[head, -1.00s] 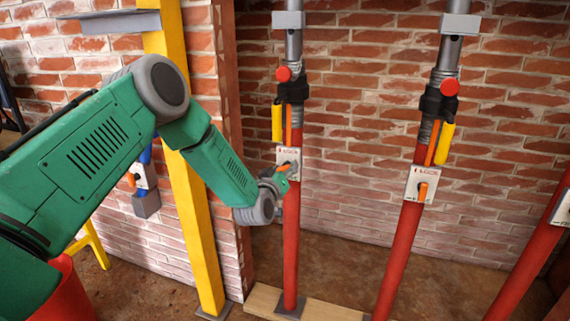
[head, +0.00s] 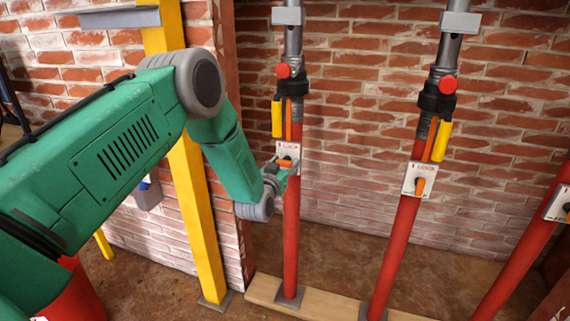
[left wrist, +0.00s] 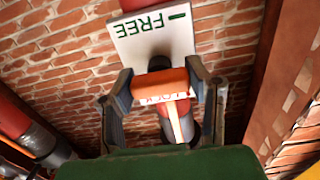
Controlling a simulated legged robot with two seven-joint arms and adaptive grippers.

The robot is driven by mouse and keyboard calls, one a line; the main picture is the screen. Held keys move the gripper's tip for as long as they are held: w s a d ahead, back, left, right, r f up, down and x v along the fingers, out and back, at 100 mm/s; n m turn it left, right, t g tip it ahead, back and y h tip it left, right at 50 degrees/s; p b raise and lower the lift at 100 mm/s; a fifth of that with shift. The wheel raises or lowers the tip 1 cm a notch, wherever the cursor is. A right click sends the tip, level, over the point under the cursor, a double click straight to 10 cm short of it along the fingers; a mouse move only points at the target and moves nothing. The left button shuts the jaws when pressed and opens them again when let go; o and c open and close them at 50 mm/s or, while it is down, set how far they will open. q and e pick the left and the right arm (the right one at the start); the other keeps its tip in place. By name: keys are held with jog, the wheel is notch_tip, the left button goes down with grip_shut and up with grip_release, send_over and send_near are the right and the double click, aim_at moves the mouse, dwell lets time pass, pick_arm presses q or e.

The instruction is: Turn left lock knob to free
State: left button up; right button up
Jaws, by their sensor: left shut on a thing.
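The left lock knob is an orange lever (head: 285,163) on a white plate (head: 294,150) on the left red prop. In the head view it lies nearly level, below the LOCK label. My left gripper (head: 281,172) is at the plate, coming from the lower left. In the left wrist view the orange knob (left wrist: 160,83) lies crosswise between the fingers of my left gripper (left wrist: 163,90), which is shut on it. The FREE marking (left wrist: 152,23) shows upside down above the knob, and the LOCK lettering is partly hidden behind it. My right gripper is not in view.
A second red prop (head: 395,255) with an upright orange knob (head: 420,186) stands to the right, and a third (head: 520,265) at the far right. A yellow post (head: 197,225) stands close beside my left arm. A wooden board (head: 333,305) lies under the props, before a brick wall.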

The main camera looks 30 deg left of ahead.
pick_arm(q)
jog(key=shift+s+f, duration=0.2)
jog(key=shift+f, duration=0.25)
jog(key=o, duration=1.1)
jog(key=shift+o, duration=0.5)
jog(key=shift+w+r, duration=0.1)
jog(key=shift+r, duration=0.15)
jog(key=v, duration=1.2)
jog(key=shift+a, duration=0.1)
